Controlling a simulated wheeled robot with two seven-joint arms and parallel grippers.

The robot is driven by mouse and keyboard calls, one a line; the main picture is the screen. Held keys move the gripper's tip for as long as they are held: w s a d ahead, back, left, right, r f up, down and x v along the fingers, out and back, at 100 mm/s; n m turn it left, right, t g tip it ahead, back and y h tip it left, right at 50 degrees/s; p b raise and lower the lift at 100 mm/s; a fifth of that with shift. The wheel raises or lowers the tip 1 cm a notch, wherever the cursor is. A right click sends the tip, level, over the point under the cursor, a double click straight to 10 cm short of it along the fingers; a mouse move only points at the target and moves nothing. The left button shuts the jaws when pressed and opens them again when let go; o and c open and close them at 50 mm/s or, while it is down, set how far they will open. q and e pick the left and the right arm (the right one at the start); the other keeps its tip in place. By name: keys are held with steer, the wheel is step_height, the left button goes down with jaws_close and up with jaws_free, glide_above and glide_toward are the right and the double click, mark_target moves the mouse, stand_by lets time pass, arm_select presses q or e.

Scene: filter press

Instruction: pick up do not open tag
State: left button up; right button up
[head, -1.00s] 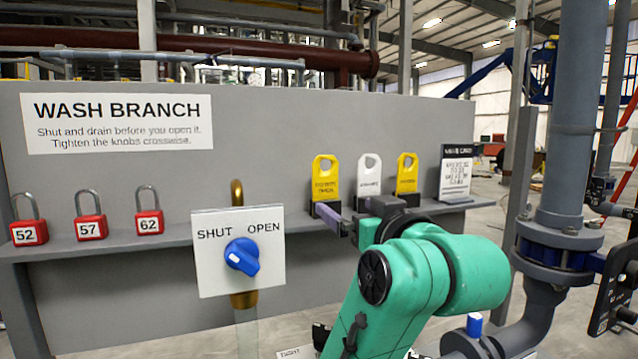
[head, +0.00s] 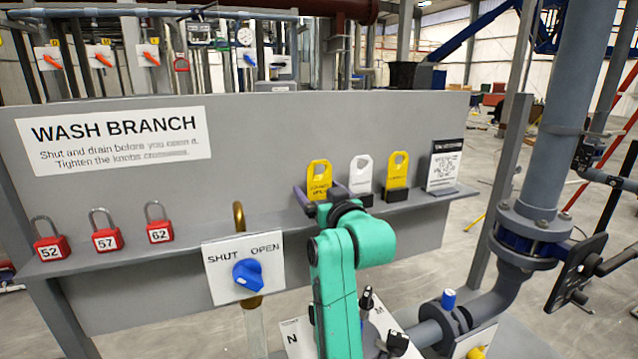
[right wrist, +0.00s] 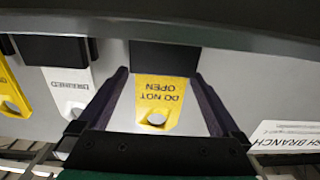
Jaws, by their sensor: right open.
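The yellow DO NOT OPEN tag (head: 319,176) stands upright in a dark holder at the left of a row of three tags on the grey shelf. In the right wrist view the tag (right wrist: 158,95) appears upside down, with its hole toward my gripper. My right gripper (right wrist: 160,74) is open, with one finger on each side of this tag and a visible gap on both sides. The gripper also shows in the head view (head: 319,190), at the tag. Its wrist hides part of the tag's base. My left gripper is not in view.
A white tag (head: 360,172) and another yellow tag (head: 397,170) stand close to the right, then a black-and-white card (head: 443,168). Red padlocks (head: 106,238) sit on the shelf at left. A blue knob (head: 248,274) on a SHUT/OPEN plate is below. A grey panel rises behind.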

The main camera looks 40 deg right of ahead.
steer(key=shift+s, duration=0.15)
steer(key=c, duration=1.4)
steer(key=shift+o, duration=0.2)
steer(key=shift+r, duration=0.15)
step_height(320, 180, up, 18)
steer(key=shift+f+b, duration=0.1)
steer(key=shift+b, duration=1.1)
step_height(320, 180, up, 13)
steer(key=p, duration=0.2)
steer(key=shift+p, duration=0.3)
